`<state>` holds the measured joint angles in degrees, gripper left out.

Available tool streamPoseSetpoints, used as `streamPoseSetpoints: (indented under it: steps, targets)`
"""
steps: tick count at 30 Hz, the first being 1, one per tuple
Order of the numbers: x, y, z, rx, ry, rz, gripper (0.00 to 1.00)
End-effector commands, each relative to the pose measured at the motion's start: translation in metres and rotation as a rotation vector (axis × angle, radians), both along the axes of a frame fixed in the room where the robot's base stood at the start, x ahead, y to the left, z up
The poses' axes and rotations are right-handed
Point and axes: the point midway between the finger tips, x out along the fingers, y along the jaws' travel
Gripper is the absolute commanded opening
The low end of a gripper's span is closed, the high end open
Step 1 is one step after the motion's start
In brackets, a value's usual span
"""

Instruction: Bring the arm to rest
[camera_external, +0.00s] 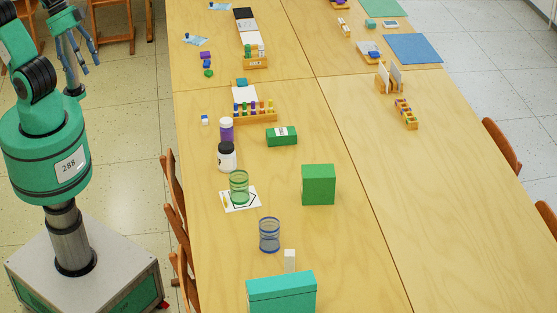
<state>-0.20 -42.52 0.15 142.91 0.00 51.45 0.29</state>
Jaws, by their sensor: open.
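My arm, green and black, stands at the left of the external view beside the long wooden table (350,240). My gripper (78,70) hangs at the upper left, pointing down, off the table's left side and above the tiled floor. Its grey-blue fingers are spread open with nothing between them. Part of the upper arm is cut off by the picture's left edge.
The table's left side holds a green glass (239,187), a blue glass (269,235), a black-lidded white jar (227,156), a purple bottle (226,130), a green box (318,185) and a teal box (281,295). Wooden chairs (175,205) stand between me and the table.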

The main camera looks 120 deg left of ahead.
Motion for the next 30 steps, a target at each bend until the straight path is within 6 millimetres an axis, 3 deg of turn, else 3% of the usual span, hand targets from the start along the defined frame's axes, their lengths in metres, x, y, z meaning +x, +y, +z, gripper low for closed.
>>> streamPoseSetpoints:
  steps: [14,30]
  targets:
    - [-0.003,-0.001,-0.003,-0.003,-0.003,0.001,0.68]
    - [-0.003,-0.001,-0.050,-0.003,-0.002,0.001,0.68]
